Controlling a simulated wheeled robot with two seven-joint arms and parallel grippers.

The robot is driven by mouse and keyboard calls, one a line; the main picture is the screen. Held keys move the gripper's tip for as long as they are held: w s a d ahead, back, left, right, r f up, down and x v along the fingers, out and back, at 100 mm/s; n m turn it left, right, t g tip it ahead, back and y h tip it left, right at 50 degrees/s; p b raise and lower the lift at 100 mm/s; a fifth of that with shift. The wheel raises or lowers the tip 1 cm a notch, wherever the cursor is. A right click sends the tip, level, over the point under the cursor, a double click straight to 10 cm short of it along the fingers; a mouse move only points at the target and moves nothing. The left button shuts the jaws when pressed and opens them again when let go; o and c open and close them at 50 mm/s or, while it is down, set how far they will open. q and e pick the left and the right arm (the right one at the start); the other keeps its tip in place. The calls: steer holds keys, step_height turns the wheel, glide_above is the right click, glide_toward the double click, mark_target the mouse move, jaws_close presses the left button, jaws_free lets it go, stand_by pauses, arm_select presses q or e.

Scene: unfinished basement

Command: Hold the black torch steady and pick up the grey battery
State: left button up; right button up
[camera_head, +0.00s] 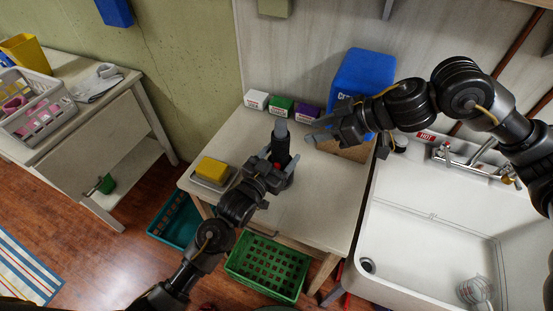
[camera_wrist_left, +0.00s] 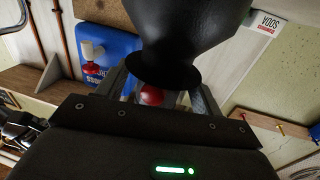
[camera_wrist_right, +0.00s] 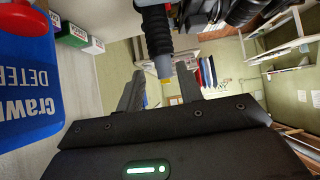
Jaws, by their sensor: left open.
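The black torch (camera_head: 281,150) stands upright on the pale table, and the grey battery (camera_head: 281,128) sticks up from its top end. My left gripper (camera_head: 276,166) is open, with its fingers on either side of the torch. In the left wrist view the torch's flared black body (camera_wrist_left: 185,40) and a red button (camera_wrist_left: 151,95) show between the fingers. My right gripper (camera_head: 308,130) is open and empty, just right of the battery. In the right wrist view the battery (camera_wrist_right: 163,66), with a yellowish tip, lies ahead of the parted fingers, joined to the ribbed torch (camera_wrist_right: 157,30).
White, green and purple boxes (camera_head: 281,105) line the table's back. A blue detergent container (camera_head: 362,75) stands behind my right gripper. A yellow sponge (camera_head: 211,169) sits on a tray at left. A white sink (camera_head: 425,250) adjoins the right. A green crate (camera_head: 267,262) lies below.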

arm_select(q)
steer(key=c, duration=1.2)
steer(key=shift+c, duration=0.2)
arm_select(e)
steer(key=shift+o, duration=0.2)
